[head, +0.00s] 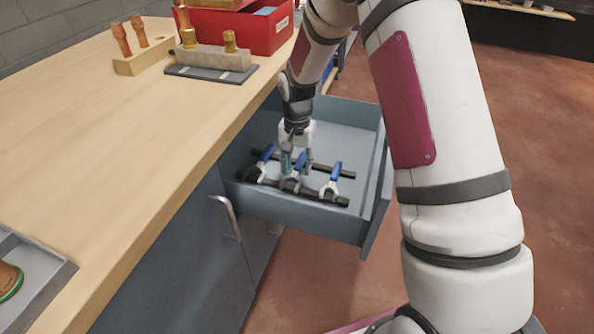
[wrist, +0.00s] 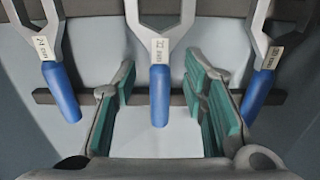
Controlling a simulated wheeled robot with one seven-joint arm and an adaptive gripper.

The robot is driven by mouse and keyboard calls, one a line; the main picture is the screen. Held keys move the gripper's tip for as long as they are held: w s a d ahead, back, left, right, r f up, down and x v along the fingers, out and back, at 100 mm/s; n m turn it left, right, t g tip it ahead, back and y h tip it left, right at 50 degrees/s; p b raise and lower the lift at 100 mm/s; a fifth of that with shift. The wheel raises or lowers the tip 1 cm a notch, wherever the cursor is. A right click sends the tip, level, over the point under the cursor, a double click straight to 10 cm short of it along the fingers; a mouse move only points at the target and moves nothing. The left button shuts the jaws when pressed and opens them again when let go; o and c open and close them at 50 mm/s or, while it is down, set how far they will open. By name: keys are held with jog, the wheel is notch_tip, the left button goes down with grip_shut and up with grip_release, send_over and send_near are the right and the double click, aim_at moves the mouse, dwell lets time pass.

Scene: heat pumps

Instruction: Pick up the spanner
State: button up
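Several blue-handled spanners lie across two dark bars in the open drawer. The middle spanner (head: 298,168) shows in the wrist view (wrist: 160,75) with its blue handle between my fingers. The left spanner (head: 262,160) also shows in the wrist view (wrist: 58,75), outside my left finger. The right spanner (head: 333,180) shows in the wrist view (wrist: 262,80), just beyond my right finger. My gripper (head: 297,165) points down into the drawer. In the wrist view my gripper (wrist: 165,100) is open, green pads apart, with gaps on both sides of the middle handle.
The drawer (head: 300,208) has raised walls around the spanners. The wooden worktop (head: 120,130) is to the left, holding a red box (head: 235,28), a block with brass pieces (head: 212,57), a wooden holder (head: 145,58) and a grey tray (head: 40,262).

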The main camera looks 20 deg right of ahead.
jog(key=shift+c, duration=0.6)
grip_shut()
jog(key=shift+r, duration=0.1)
